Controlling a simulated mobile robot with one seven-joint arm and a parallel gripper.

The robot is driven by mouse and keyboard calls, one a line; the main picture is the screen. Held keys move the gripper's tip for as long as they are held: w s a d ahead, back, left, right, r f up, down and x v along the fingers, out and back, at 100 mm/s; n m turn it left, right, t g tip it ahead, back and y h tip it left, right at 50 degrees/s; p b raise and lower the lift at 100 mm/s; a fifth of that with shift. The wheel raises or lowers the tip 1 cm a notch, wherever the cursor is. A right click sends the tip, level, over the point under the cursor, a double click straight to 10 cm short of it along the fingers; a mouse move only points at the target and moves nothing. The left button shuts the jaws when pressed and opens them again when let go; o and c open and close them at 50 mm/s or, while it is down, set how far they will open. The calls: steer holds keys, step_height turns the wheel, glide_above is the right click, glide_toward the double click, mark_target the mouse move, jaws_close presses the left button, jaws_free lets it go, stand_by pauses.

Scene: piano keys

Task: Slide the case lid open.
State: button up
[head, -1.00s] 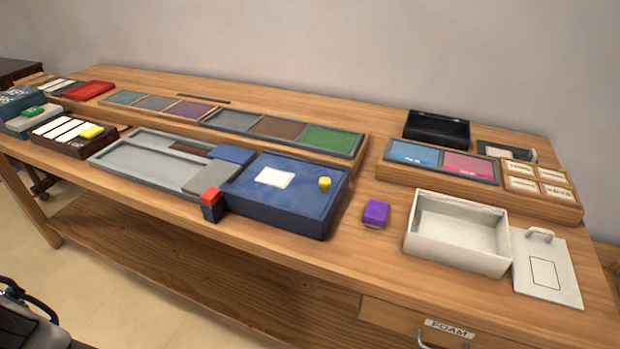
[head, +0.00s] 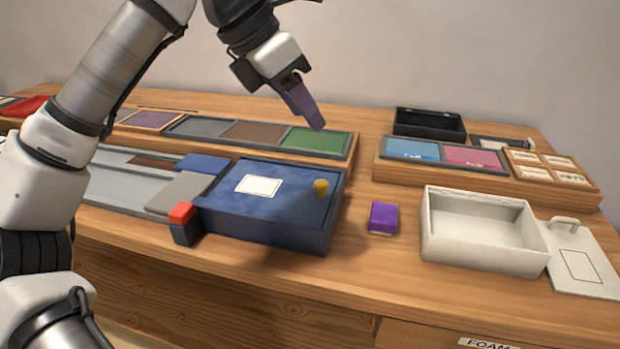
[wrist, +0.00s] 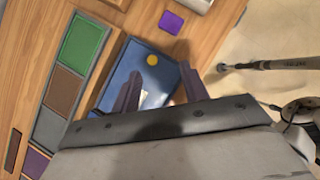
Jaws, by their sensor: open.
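The blue case (head: 265,226) stands on the bench, its lid (head: 285,183) shut flat across the top. The lid carries a white label (head: 259,186) and a yellow knob (head: 321,188) near its right end. My gripper (head: 308,110) is open and empty in the air, above and behind the case in the head view. In the wrist view the case (wrist: 167,66) lies beyond my open fingers (wrist: 158,85), with the yellow knob (wrist: 152,60) in sight and the label partly hidden by a finger.
A red-topped dark block (head: 184,222) stands at the case's front left corner. A purple block (head: 383,217) and an open white box (head: 480,232) are to the right. A tray with grey, brown and green panels (head: 318,141) lies behind. Bare wood separates the case from the purple block.

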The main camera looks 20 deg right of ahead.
steer(key=w+a+f+y, duration=0.1)
steer(key=w+a+f, duration=0.1)
steer(key=b, duration=0.2)
glide_toward(321, 182)
steer(key=shift+n, duration=0.3)
steer(key=x, duration=0.8)
jaws_close()
